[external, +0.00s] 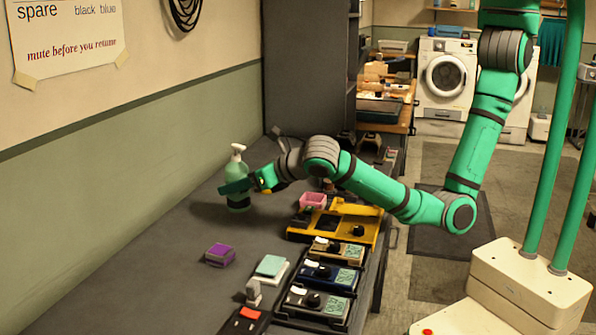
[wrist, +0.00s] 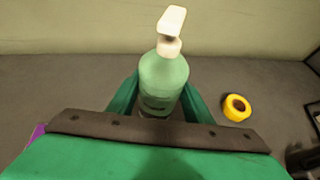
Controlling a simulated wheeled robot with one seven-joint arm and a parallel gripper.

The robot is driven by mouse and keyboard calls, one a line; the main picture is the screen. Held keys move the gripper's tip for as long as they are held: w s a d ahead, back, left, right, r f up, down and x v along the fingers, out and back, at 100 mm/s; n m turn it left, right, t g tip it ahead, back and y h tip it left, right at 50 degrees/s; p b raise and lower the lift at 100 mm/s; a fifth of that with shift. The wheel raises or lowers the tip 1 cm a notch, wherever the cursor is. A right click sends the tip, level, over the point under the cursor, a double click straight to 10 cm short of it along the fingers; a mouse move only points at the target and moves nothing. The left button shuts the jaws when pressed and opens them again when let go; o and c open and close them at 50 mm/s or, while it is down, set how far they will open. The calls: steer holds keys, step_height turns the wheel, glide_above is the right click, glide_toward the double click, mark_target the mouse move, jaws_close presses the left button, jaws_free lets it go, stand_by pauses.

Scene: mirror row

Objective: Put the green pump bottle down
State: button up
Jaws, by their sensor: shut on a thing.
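The green pump bottle (external: 238,172) has a white pump head and stands upright near the back wall on the dark grey table (external: 160,265). It also shows in the wrist view (wrist: 164,82), between the two green fingers. My gripper (external: 237,187) is shut on the bottle's body, and in the wrist view its fingers (wrist: 160,100) press on both sides of it. The bottle's base is close to the tabletop. I cannot tell whether it touches. The lower part is partly hidden by my gripper.
A yellow tape ring (wrist: 237,107) lies right of the bottle. A purple block (external: 220,254), a teal-topped stack (external: 271,268), a pink container (external: 313,200), a yellow tray (external: 350,232) and several boxed devices (external: 318,304) are on the table. The tabletop left of the bottle is clear.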

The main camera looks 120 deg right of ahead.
mark_target(237, 197)
steer(key=shift+w+f, duration=0.25)
steer(key=shift+f, duration=1.5)
steer(key=shift+f, duration=0.1)
steer(key=o, duration=1.3)
steer(key=v, duration=1.2)
